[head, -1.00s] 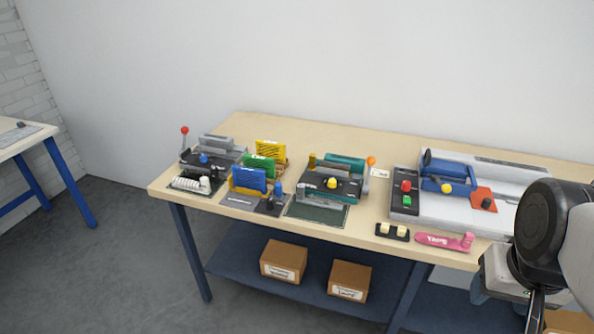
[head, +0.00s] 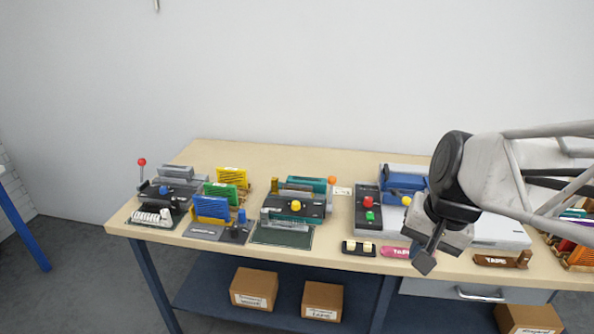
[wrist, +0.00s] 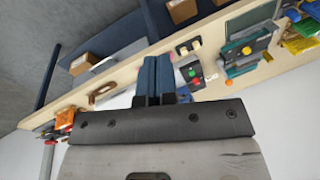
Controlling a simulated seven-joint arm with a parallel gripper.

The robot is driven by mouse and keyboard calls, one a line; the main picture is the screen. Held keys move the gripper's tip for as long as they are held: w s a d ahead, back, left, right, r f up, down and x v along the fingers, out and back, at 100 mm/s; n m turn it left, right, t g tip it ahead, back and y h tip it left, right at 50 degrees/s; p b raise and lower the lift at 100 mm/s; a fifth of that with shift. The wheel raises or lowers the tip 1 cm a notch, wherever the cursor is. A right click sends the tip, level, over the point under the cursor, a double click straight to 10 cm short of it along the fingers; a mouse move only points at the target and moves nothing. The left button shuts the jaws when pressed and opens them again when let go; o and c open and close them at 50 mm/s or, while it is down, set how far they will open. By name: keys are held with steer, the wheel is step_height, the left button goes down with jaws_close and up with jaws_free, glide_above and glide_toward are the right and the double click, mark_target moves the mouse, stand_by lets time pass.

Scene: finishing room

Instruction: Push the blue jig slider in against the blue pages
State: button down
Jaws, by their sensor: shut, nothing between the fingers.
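The blue pages (head: 211,208) stand upright in a jig at the left of the bench, in front of the green and yellow ones. The blue jig slider (head: 241,216) is a small upright blue piece on a dark block just right of them. A gap seems to show between slider and pages, but it is too small to judge. My gripper (head: 424,263) is shut and empty, pointing down over the front of the bench, well to the right of the jig. In the wrist view the blue pages (wrist: 312,10) show only at the upper right edge.
Between my gripper and the jig stand a box with red and green buttons (head: 368,208) and a dark green device with a yellow knob (head: 297,206).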

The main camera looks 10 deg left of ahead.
steer(key=w+a+m+g+y, duration=0.1)
steer(key=w+a+m+y, duration=0.15)
steer(key=w+a, duration=0.6)
steer(key=m+g+y, duration=0.2)
steer(key=m+y, duration=0.3)
steer(key=m, duration=0.6)
glide_toward(241, 210)
steer(key=d, duration=0.2)
steer(key=d+r, duration=0.1)
steer(key=d, duration=0.1)
steer(key=shift+w+r, duration=0.1)
steer(key=shift+w, duration=0.15)
steer(key=shift+a, duration=0.1)
steer(key=shift+x, duration=4.95)
steer(key=shift+s, duration=0.15)
steer(key=shift+a, duration=1.45)
